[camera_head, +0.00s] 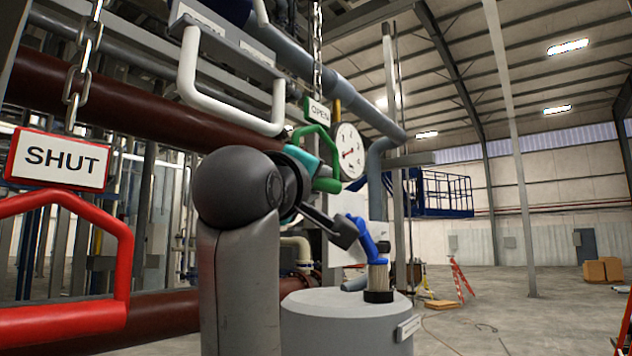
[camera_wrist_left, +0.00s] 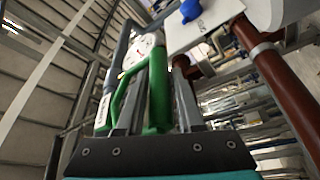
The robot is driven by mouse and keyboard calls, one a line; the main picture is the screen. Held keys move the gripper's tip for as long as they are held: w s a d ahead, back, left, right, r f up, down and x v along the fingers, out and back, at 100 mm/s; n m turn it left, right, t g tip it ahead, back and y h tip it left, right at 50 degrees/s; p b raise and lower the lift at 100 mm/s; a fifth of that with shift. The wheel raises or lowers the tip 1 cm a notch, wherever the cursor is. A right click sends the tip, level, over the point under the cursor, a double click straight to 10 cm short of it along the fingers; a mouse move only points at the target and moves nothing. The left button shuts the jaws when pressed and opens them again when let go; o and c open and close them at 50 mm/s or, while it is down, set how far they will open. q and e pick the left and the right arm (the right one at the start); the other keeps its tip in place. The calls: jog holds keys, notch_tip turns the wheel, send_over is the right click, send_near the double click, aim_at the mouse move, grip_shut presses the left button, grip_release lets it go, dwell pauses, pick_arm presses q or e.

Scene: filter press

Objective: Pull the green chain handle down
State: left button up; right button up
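The green chain handle (camera_head: 327,184) is a green loop below an OPEN sign (camera_head: 317,112) that hangs on a chain. In the head view my left gripper (camera_head: 322,195) is at this handle, and my dark arm and teal wrist hide part of it. In the left wrist view the handle (camera_wrist_left: 157,95) is large and close. One of its bars lies across the space between the two fingers of my left gripper (camera_wrist_left: 160,75). Gaps show beside the bar, so the fingers look open. Firm contact cannot be told. My right gripper is out of view.
A red handle (camera_head: 65,320) under a SHUT sign (camera_head: 60,160) hangs at the left. A white-grey handle (camera_head: 235,115) hangs above my arm. A round gauge (camera_head: 350,152) is behind the green handle. A grey drum (camera_head: 335,325) stands below, with a blue-handled brush (camera_head: 377,250).

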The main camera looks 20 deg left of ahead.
pick_arm(q)
grip_shut()
dwell(1.0)
